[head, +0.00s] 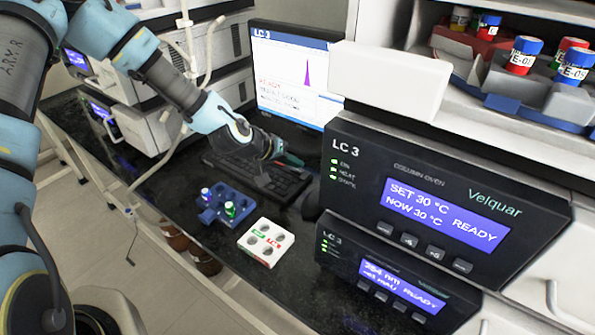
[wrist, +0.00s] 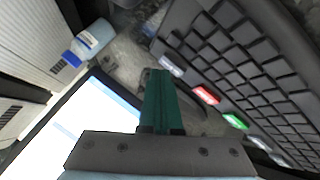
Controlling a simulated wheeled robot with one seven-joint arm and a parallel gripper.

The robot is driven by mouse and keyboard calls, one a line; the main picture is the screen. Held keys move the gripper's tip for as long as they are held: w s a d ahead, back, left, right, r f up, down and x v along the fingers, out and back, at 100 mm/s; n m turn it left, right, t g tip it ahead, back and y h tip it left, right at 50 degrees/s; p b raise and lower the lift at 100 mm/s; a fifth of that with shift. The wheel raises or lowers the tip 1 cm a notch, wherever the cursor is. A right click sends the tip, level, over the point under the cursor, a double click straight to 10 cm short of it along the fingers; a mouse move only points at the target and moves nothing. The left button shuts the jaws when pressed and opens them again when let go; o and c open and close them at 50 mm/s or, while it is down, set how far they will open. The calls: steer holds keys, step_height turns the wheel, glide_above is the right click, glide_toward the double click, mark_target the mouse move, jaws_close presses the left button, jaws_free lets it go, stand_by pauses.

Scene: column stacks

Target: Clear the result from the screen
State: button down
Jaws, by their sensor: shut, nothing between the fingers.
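The screen (head: 285,80) labelled LC 3 shows a purple peak and red text, partly cut off by a white box in front. A black keyboard (head: 250,178) lies on the dark bench below it. My gripper (head: 291,160) is above the keyboard's far right part, near the screen's foot. In the wrist view my green fingers (wrist: 160,90) are shut together and empty, beside the keyboard (wrist: 250,60). A row of coloured keys runs along its near edge, including a red key (wrist: 206,95) and a green key (wrist: 235,121). The bright screen (wrist: 85,120) is at lower left. I cannot tell whether the fingertips touch anything.
A blue vial rack (head: 228,203) and a white tray (head: 266,243) with holes stand in front of the keyboard. The column oven (head: 440,200) stands close on the right. A blue-capped bottle (wrist: 92,40) shows in the wrist view. Instruments (head: 170,100) stand at left.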

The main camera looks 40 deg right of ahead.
steer(key=shift+f+b, duration=0.35)
steer(key=shift+f, duration=0.05)
stand_by(0.6)
steer(key=shift+r, duration=0.15)
steer(key=shift+r+p, duration=0.55)
steer(key=shift+r, duration=0.15)
step_height(320, 180, up, 5)
steer(key=p, duration=0.3)
stand_by(0.4)
stand_by(0.7)
